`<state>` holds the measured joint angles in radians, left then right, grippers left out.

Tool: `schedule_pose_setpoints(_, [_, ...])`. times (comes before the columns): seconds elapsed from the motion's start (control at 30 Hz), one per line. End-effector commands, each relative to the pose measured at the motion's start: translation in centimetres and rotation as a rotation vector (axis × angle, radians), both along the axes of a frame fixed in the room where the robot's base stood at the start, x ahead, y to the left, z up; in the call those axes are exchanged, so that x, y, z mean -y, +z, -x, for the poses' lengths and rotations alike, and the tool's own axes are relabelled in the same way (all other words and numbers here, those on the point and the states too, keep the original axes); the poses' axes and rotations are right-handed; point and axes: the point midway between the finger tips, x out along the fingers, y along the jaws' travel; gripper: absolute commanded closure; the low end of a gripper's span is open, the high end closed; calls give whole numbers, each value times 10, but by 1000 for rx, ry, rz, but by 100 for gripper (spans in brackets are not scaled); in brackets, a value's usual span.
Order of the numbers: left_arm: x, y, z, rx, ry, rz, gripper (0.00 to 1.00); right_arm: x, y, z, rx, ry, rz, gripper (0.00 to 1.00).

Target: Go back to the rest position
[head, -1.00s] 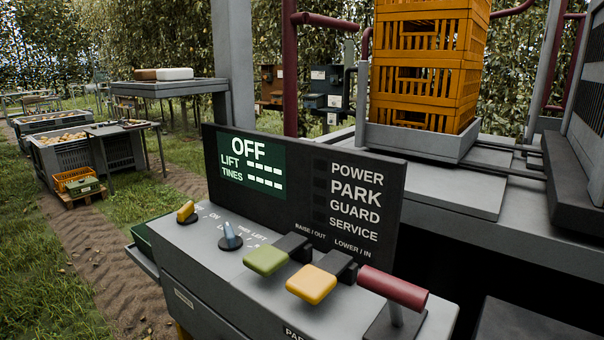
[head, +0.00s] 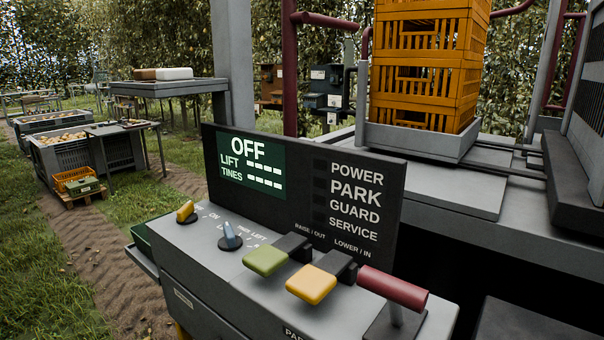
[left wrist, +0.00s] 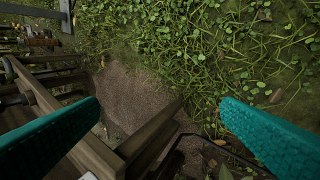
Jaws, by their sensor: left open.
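My left gripper (left wrist: 160,125) shows in the left wrist view as two teal fingers, wide apart with nothing between them. Beyond the fingers are grass, a patch of bare soil and brown wooden bars. Neither gripper shows in the head view. The head view shows a control console (head: 215,285) with a yellow knob (head: 186,212), a blue knob (head: 229,237), a green lever (head: 265,261), a yellow lever (head: 311,285) and a red handle (head: 394,288). Its display (head: 252,167) reads OFF, LIFT and TINES with dashes. My right gripper is out of view.
Orange crates (head: 425,55) are stacked on a grey platform (head: 440,190) behind the console. On the left, grey bins (head: 62,157) and a table (head: 120,128) stand along a dirt track (head: 100,240). In the left wrist view, wooden bars (left wrist: 45,100) lie close to the left finger.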

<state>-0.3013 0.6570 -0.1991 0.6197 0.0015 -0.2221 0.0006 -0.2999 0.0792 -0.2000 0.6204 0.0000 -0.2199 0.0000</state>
Motion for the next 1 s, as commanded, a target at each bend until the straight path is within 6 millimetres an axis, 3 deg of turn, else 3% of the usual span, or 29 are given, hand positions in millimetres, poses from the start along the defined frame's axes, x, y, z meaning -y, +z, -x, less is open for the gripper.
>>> schedule_pose_setpoints(0.03, [39,-23,7,1,17,57,13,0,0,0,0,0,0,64])
schedule_pose_setpoints(0.1, [87,-48,14,1,38,125,13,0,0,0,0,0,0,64])
schedule_pose_setpoints(0.3, [232,-100,30,2,96,317,13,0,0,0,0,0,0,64])
schedule_pose_setpoints(0.5, [371,-122,37,3,150,492,13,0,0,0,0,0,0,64])
schedule_pose_setpoints(0.6, [422,-124,37,3,169,555,13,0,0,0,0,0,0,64])
schedule_pose_setpoints(0.63, [430,-122,37,3,173,565,13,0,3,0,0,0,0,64])
schedule_pose_setpoints(0.7, [420,-103,37,3,170,553,13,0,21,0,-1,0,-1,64])
schedule_pose_setpoints(1.0, [420,-102,37,3,168,553,13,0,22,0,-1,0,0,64])
